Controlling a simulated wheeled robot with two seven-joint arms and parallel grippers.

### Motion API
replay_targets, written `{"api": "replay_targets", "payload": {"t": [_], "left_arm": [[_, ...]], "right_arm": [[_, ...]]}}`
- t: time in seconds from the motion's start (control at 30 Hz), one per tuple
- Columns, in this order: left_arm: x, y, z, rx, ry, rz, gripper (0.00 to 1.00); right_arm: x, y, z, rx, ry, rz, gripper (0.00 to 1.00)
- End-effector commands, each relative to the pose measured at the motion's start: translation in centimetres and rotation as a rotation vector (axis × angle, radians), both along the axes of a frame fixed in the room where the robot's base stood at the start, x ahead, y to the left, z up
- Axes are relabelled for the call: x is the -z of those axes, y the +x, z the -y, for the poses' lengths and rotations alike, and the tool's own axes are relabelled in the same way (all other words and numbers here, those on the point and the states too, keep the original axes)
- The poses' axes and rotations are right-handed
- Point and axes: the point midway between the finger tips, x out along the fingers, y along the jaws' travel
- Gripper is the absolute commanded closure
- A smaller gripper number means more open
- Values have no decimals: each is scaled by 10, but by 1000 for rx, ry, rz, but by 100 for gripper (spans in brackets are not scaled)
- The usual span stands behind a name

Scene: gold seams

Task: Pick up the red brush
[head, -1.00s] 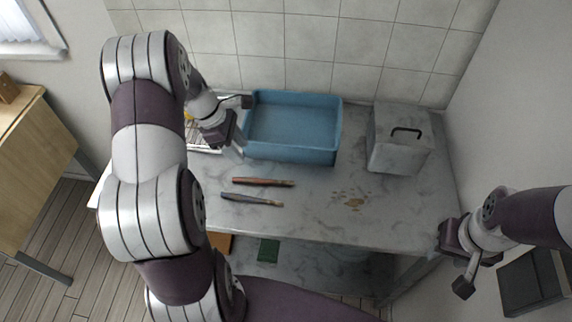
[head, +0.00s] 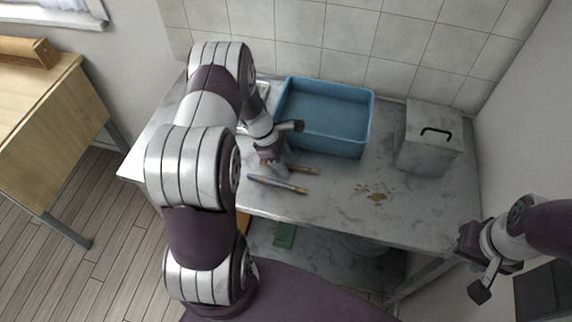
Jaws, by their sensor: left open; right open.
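The red brush (head: 304,169) lies on the grey marble-like table in front of the blue bin. Its left part is hidden behind my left gripper. A blue-purple brush (head: 278,184) lies just in front of it, roughly parallel. My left gripper (head: 277,170) is open and points down at the left part of the red brush. I cannot tell whether its fingers touch the brush. My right gripper (head: 474,270) is open and empty, off the table's right front corner, far from both brushes.
A blue bin (head: 368,125) stands behind the brushes. A grey box with a black handle (head: 428,150) stands at the table's right. A wooden desk (head: 50,95) stands at the left.

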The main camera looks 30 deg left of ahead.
Motion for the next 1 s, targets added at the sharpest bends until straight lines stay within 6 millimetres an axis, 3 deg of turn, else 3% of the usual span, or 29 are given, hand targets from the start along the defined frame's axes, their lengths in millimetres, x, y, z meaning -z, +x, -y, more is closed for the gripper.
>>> {"api": "replay_targets", "payload": {"t": [0.17, 0.3, 0.33, 0.73, 0.97, 1.0], "left_arm": [[1, 0, 0, 0, 0, 0, 52], [1, 0, 0, 0, 0, 0, 98], [1, 0, 0, 0, 0, 0, 100], [-5, 1, 0, 0, 1, 2, 100], [-43, 1, -1, 1, 2, 4, 100], [-47, -3, 10, 5, 1, 2, 100]], "right_arm": [[1, 0, 0, 0, 0, 0, 57], [1, 0, 0, 0, 0, 0, 57], [1, 0, 0, 0, 0, 0, 57], [0, 0, 0, 0, 0, 0, 57], [4, 0, 0, 0, 0, 0, 57], [5, 0, 0, 0, 0, 0, 57]]}}
